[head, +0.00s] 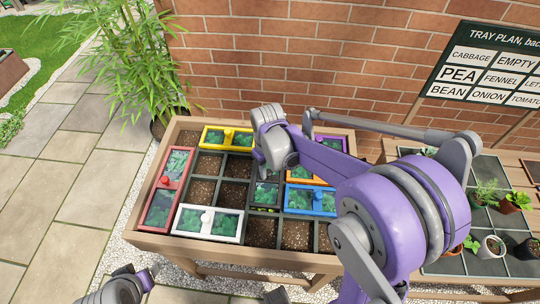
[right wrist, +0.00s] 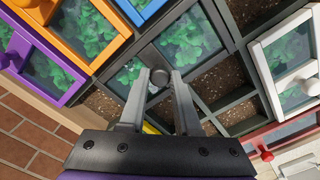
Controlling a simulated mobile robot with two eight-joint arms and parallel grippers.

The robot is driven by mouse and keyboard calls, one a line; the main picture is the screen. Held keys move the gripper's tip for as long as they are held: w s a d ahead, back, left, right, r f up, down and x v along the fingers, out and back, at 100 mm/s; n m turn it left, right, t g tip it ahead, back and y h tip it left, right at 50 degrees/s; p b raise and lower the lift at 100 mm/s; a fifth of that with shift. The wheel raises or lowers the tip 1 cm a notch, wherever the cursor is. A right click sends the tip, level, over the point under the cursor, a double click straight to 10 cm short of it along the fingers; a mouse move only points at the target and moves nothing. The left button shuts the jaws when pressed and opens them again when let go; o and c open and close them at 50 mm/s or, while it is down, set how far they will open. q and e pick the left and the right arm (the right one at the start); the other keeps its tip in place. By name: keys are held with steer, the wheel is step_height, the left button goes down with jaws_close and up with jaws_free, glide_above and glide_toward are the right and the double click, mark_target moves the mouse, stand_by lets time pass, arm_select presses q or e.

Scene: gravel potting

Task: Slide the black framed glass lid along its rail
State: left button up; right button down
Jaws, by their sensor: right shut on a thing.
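The black framed glass lid (head: 266,194) lies in the middle of the wooden planter's grid, with green leaves showing through its panes. In the right wrist view the lid's two panes (right wrist: 189,38) lie on either side of its small dark knob (right wrist: 159,78). My right gripper (right wrist: 160,85) is shut on that knob, one finger on each side. In the head view my right gripper (head: 262,172) points down at the lid, partly hidden by its own wrist. My left arm's end (head: 135,283) shows at the bottom left, away from the planter; its jaws are unclear.
Other lids surround it: yellow (head: 227,138), red (head: 161,203), white (head: 208,223), blue (head: 310,201), orange (head: 299,174) and purple (head: 331,142). Open soil cells (head: 233,193) lie left of the black lid, and more lie in front. A brick wall stands behind, with a tray plan board (head: 490,70).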

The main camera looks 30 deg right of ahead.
mark_target(268, 174)
steer(key=shift+s+a, duration=0.25)
steer(key=shift+s, duration=0.1)
steer(key=c, duration=0.6)
jaws_free()
step_height(268, 174, up, 11)
steer(key=p, duration=0.1)
